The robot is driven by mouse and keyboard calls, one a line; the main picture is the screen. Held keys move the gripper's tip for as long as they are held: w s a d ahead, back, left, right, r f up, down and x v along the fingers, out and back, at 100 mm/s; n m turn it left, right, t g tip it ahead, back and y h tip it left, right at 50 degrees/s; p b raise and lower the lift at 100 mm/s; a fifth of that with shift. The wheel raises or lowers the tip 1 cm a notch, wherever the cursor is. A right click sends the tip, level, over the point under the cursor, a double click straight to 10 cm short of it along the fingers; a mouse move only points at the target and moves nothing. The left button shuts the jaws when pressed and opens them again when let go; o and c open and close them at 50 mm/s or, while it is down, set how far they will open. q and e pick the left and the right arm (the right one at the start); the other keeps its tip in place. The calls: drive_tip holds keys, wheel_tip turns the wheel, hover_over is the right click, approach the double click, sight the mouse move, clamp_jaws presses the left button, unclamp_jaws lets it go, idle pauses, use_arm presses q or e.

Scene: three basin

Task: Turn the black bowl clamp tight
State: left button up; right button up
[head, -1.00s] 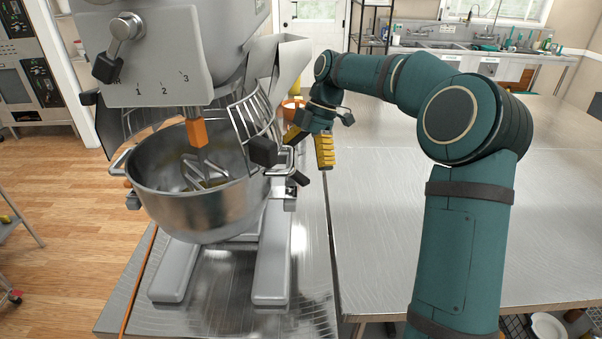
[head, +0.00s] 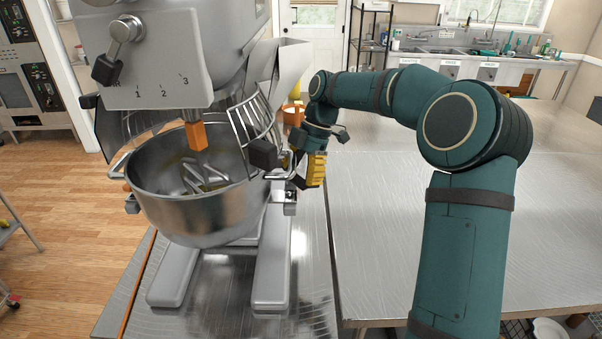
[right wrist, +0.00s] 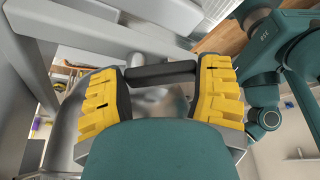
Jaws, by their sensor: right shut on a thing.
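A black knob (head: 263,153) sits at the wire guard by the bowl's right rim. My right gripper (head: 312,172) is at the bowl's right side, beside the bowl bracket. In the right wrist view, its two yellow fingers are shut on the black bowl clamp (right wrist: 162,72), a short black bar spanning between them. In the head view, the fingers hide most of this clamp. My left gripper is not in view.
The mixer stands on a steel table (head: 215,290). A wide steel table (head: 400,230) on the right is clear except for my arm above it. The wire guard (head: 250,125) rises close to my gripper. Sinks (head: 450,52) are at the back.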

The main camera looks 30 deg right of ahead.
drive_tip(key=shift+s+f+m, duration=0.1)
drive_tip(key=shift+m, duration=0.2)
drive_tip(key=shift+s+a+m+t+b, duration=0.1)
drive_tip(key=shift+a+m+t+b, duration=0.2)
drive_tip(key=shift+m, duration=0.25)
drive_tip(key=shift+a+m+t+b, duration=0.1)
drive_tip(key=shift+m+t+b, duration=0.1)
drive_tip(key=shift+m+b, duration=0.25)
drive_tip(key=shift+a+m+t+b, duration=0.15)
drive_tip(key=shift+m+t+b, duration=0.1)
drive_tip(key=shift+m, duration=0.5)
drive_tip(key=shift+a+m+t+b, duration=0.15)
drive_tip(key=shift+m+t, duration=0.1)
drive_tip(key=shift+m, duration=0.5)
drive_tip(key=o, duration=1.2)
drive_tip(key=shift+h, duration=0.3)
drive_tip(key=v, duration=1.2)
drive_tip(key=shift+s+f, duration=0.1)
drive_tip(key=shift+f, duration=0.05)
